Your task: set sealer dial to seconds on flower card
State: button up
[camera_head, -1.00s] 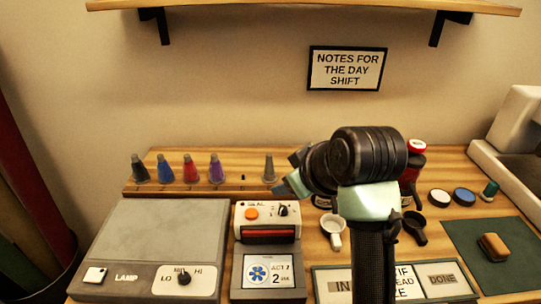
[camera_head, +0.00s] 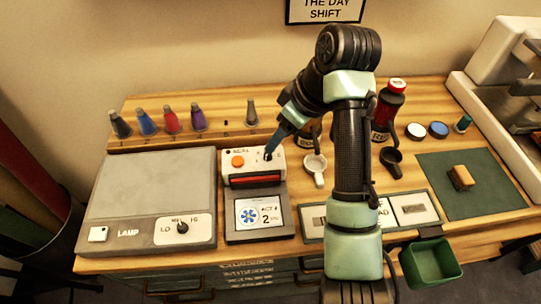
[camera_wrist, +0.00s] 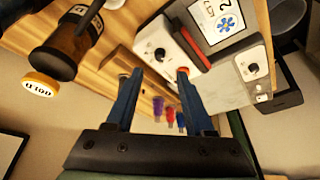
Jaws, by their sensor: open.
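The sealer (camera_head: 235,175) is a white box with an orange button, a red front slot and a black dial (camera_head: 268,154) at its top right. The flower card (camera_head: 262,212) stands in front of it, with a blue flower and text that looks like "ACT 1" and "2 sec". My gripper (camera_head: 275,147) is open, its blue fingers pointing down at the dial. In the wrist view the dial (camera_wrist: 160,54) shows between and just beyond the fingertips (camera_wrist: 160,73). I cannot tell whether they touch it. The dial's setting is not readable.
A grey lamp box (camera_head: 150,190) with its own LO/HI knob (camera_head: 182,227) stands left of the sealer. Several coloured cones (camera_head: 171,121) line the back. A white scoop (camera_head: 315,165) and dark bottles (camera_head: 387,105) are close on the right. A green bin (camera_head: 432,265) hangs at the front.

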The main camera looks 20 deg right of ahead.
aim_at(271, 156)
jog(key=x, duration=0.7)
grip_shut()
